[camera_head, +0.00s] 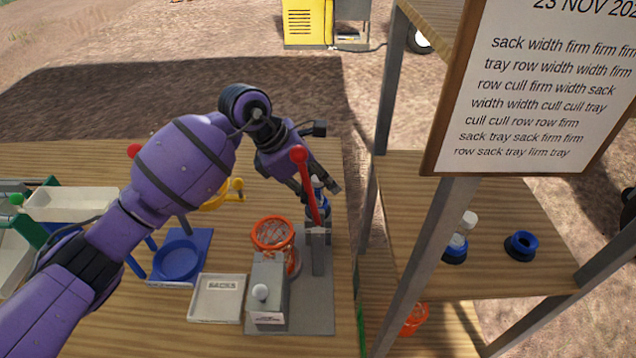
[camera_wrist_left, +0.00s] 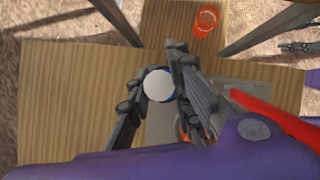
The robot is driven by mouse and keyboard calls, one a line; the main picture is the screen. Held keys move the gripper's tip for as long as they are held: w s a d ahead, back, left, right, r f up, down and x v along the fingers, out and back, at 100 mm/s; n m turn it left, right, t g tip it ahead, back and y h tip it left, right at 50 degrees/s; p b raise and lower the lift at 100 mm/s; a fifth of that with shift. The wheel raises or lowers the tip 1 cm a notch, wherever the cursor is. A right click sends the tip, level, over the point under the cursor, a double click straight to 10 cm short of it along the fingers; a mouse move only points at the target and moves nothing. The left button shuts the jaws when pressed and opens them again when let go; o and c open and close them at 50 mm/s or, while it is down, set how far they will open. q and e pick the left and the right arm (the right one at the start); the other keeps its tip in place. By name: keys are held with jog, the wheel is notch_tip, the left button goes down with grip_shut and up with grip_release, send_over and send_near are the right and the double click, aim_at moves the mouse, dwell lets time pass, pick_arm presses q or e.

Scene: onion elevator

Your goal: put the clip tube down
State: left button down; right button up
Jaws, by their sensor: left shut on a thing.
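The clip tube (camera_wrist_left: 160,85) shows in the left wrist view as a round white top with a blue edge. It is between the two dark fingers of my left gripper (camera_wrist_left: 157,78), which is shut on it. In the head view my left gripper (camera_head: 320,188) is above the right part of the wooden table, behind the red lever. The tube (camera_head: 317,208) is partly hidden there by the fingers and lever; I cannot tell whether its bottom touches anything.
A grey station with a red lever (camera_head: 305,180) and an orange basket (camera_head: 272,233) stands close by. A blue holder (camera_head: 178,258) and a pale tray (camera_head: 217,298) are left. The shelf at right bears a white-topped blue item (camera_head: 458,247) and a blue ring (camera_head: 521,246).

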pick_arm(q)
jog(key=c, duration=1.6)
grip_release()
jog(key=shift+r, duration=0.45)
jog(key=v, duration=1.1)
jog(key=shift+a+r, duration=0.25)
jog(key=shift+a, duration=0.05)
